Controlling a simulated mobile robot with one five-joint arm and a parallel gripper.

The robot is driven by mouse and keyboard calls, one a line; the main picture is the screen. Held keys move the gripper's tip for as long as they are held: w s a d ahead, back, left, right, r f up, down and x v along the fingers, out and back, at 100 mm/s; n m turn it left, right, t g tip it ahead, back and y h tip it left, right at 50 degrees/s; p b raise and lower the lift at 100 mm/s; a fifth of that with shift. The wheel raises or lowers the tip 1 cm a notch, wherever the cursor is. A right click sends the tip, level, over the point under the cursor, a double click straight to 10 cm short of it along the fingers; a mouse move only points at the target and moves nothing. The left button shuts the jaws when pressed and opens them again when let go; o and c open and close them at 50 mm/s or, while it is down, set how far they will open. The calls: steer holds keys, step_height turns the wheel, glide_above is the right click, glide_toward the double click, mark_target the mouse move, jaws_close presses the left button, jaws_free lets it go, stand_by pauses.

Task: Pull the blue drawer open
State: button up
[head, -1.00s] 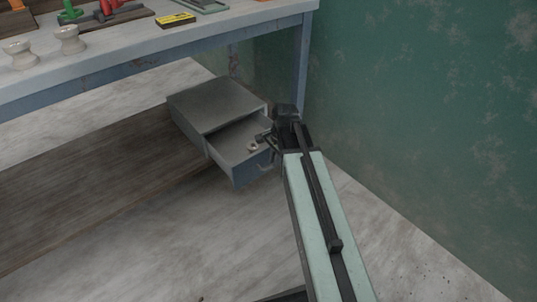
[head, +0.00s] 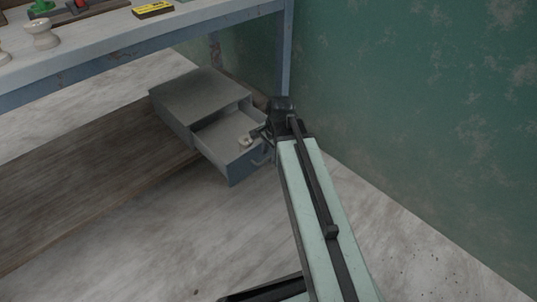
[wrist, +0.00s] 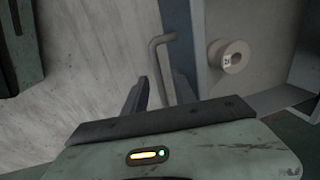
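The blue drawer (head: 243,167) stands partly pulled out of a grey cabinet (head: 200,93) under the workbench; its blue front also shows in the wrist view (wrist: 207,40). Its bent metal handle (wrist: 159,60) sticks out from the front, and part of it shows in the head view (head: 263,159). My gripper (wrist: 160,88) is at the handle, with one finger on each side of the bar. The fingers are apart, and gaps seem to show beside the bar. In the head view my gripper (head: 268,131) covers part of the drawer's right side.
A pale spool (wrist: 230,56) stands inside the drawer and also shows in the head view (head: 244,143). The green wall (head: 410,110) rises close on the right. The workbench (head: 140,45) is above, and the floor (head: 150,230) in front is clear.

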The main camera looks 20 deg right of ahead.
step_height(320, 180, up, 8)
steer(key=s+p, duration=0.1)
steer(key=p, duration=0.6)
steer(key=shift+s+d+f+p, duration=0.15)
steer(key=shift+d+p, duration=0.15)
steer(key=shift+p, duration=0.05)
steer(key=s+a+r+n+g+h+p, duration=0.1)
steer(key=s+a+r+n+g+p, duration=0.1)
steer(key=s+a+n, duration=0.8)
steer(key=w+d+r+n+p, duration=0.1)
steer(key=w+r+p, duration=0.1)
steer(key=r+p, duration=1.6)
steer(key=w+d+r+n+p, duration=0.1)
steer(key=r+n+p, duration=0.1)
steer(key=r+p, duration=1.7)
steer(key=shift+w+r+p, duration=0.3)
steer(key=shift+w+p, duration=0.05)
steer(key=shift+p, duration=0.15)
